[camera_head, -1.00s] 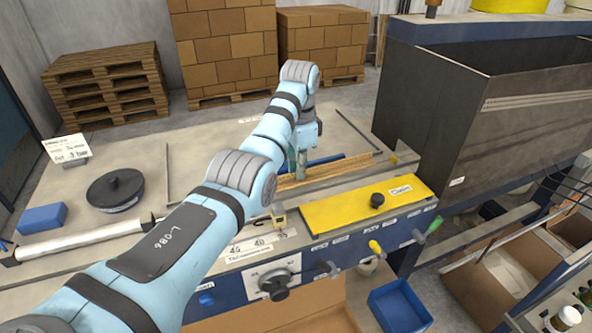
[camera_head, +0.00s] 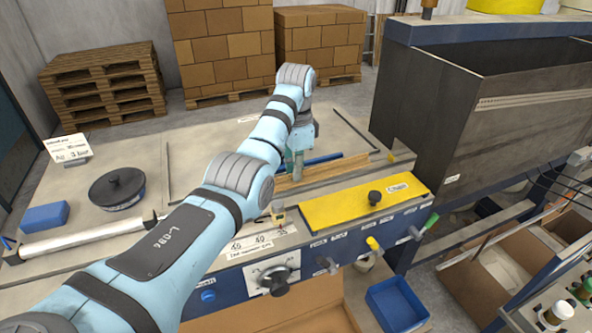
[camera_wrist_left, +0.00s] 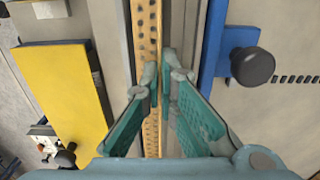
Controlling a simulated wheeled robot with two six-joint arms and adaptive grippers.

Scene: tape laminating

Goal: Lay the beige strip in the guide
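The beige strip (camera_head: 330,171) is long and narrow and lies along the bench behind the yellow plate. In the left wrist view a perforated tan band (camera_wrist_left: 147,40) runs lengthwise, with a thin pale edge along its right side. My left gripper (camera_wrist_left: 161,72) is over it, its fingertips close together on either side of that thin edge. It appears shut on the strip, though the contact is small in view. In the head view the left gripper (camera_head: 294,174) is at the strip's left part. I cannot clearly separate the guide from the strip. My right gripper is out of view.
The yellow plate (camera_head: 335,206) with a black knob lies in front of the strip. A blue bar (camera_head: 322,160) lies behind it. A black round weight (camera_head: 117,189), blue block (camera_head: 45,216) and white roll (camera_head: 85,238) are at left. A dark bin (camera_head: 470,110) stands at right.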

